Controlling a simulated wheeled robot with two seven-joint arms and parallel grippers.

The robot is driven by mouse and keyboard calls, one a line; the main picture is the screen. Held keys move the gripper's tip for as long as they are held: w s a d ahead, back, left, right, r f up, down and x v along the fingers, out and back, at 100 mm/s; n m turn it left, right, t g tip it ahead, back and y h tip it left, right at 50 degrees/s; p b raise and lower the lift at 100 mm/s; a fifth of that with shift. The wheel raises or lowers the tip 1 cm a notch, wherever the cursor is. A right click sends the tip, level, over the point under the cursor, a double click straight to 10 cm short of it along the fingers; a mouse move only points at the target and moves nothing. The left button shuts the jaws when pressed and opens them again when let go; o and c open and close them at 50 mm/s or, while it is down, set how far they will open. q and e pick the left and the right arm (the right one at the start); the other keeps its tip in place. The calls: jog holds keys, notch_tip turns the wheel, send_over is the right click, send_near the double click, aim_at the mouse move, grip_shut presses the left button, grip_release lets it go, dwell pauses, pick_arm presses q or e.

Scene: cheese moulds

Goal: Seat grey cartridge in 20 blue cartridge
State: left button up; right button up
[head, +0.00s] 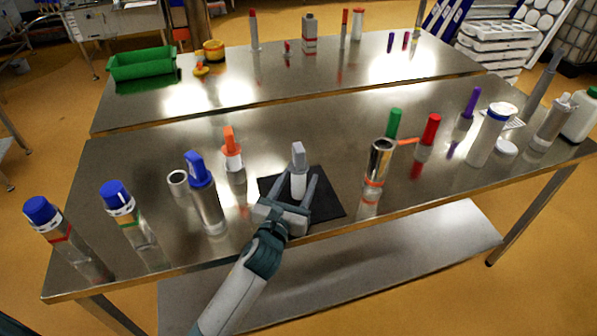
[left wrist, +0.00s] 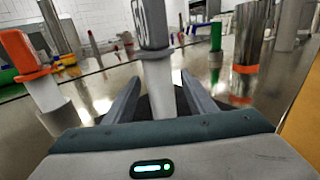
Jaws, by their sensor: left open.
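The grey cartridge (head: 298,157), a grey paddle-shaped top on a white stem, stands upright on a black mat (head: 330,202). My left gripper (head: 297,181) is open, with its fingers on either side of the white stem. In the left wrist view the grey cartridge (left wrist: 151,24) stands between the fingers, with partly legible white markings on its top. A blue-topped piece (head: 199,170) sits in a metal cylinder left of the mat. I cannot read a 20 on any blue piece. My right gripper is not in view.
An orange-topped piece (head: 231,145) and an empty-looking metal ring (head: 178,183) stand left of the mat. Two blue-capped bottles (head: 119,197) stand at the far left. A metal cylinder (head: 380,163) and green and red pieces (head: 431,130) stand to the right. The table front by the mat is clear.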

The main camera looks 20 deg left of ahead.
aim_at(296, 173)
pick_arm(q)
jog(key=shift+c, duration=0.6)
jog(key=c, duration=1)
jog(key=shift+c, duration=0.3)
jog(key=shift+r, duration=0.1)
jog(key=shift+r, duration=0.45)
notch_tip(296, 173, up, 3)
jog(key=shift+r, duration=0.2)
jog(key=s+d+r+b, duration=0.1)
jog(key=s+d+r, duration=0.5)
jog(key=d, duration=0.4)
jog(key=shift+s+r, duration=0.15)
jog(key=shift+r, duration=0.15)
